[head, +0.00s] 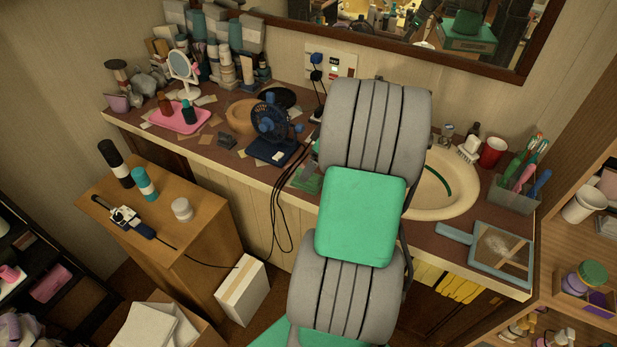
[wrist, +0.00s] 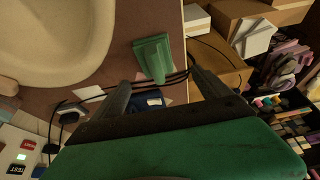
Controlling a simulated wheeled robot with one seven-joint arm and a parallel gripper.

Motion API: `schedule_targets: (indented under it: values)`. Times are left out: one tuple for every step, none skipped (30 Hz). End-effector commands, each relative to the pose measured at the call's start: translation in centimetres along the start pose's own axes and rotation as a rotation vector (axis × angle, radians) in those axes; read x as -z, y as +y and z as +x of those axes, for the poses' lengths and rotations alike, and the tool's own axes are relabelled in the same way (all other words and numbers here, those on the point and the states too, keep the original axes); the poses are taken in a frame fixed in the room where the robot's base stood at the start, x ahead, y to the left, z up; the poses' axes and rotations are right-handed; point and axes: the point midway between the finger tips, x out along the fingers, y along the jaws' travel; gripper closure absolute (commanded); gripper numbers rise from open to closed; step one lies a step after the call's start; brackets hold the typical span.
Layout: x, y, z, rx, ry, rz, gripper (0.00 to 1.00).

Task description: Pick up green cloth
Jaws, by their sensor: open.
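The green cloth (wrist: 153,57) lies on the brown countertop beside the basin in the wrist view. In the head view a small part of the cloth (head: 307,183) shows left of my arm; the rest is hidden behind the arm. My gripper (wrist: 159,78) is open in the wrist view, one finger on each side of the cloth's near end in the picture. I cannot tell whether they touch it. Nothing is held.
The basin (head: 462,190) is right of my arm. A blue fan (head: 270,122) stands left of the cloth, and dark cables (head: 285,205) hang over the counter edge close to it. A hand mirror (head: 500,250) lies at the right. A wall mirror (head: 400,38) hangs behind.

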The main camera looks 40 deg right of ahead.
Motion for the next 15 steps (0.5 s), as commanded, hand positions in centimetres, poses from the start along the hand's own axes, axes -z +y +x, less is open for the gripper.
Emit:
schedule_targets:
  values:
    - [-0.5, 0.5, 0.3, 0.002, 0.005, -0.002, 0.13]
    - [-0.6, 0.6, 0.7, 0.003, 0.006, -0.005, 0.13]
    - [-0.6, 0.6, 1.2, 0.003, 0.007, -0.008, 0.13]
    - [-0.6, 0.6, 1.6, 0.002, 0.008, -0.008, 0.13]
    - [-0.6, 0.6, 2.0, 0.002, 0.007, -0.007, 0.13]
    - [-0.6, 0.6, 2.6, 0.002, 0.006, -0.006, 0.13]
    - [-0.6, 0.7, 3.0, 0.001, 0.006, -0.005, 0.13]
    - [-0.6, 0.7, 3.3, 0.002, 0.005, -0.005, 0.13]
    - [-0.6, 0.7, 4.0, 0.003, 0.005, -0.004, 0.13]
    - [-0.5, 0.7, 4.5, 0.003, 0.004, -0.003, 0.13]
    - [-0.5, 0.8, 5.1, 0.003, 0.004, -0.003, 0.13]
    - [-0.5, 0.8, 5.9, 0.002, 0.004, -0.004, 0.13]
    - [-0.5, 0.8, 6.4, 0.001, 0.005, -0.004, 0.13]
    - [-0.5, 0.9, 6.8, 0.0, 0.005, -0.003, 0.13]
    - [-0.5, 0.9, 7.2, -0.001, 0.005, -0.003, 0.13]
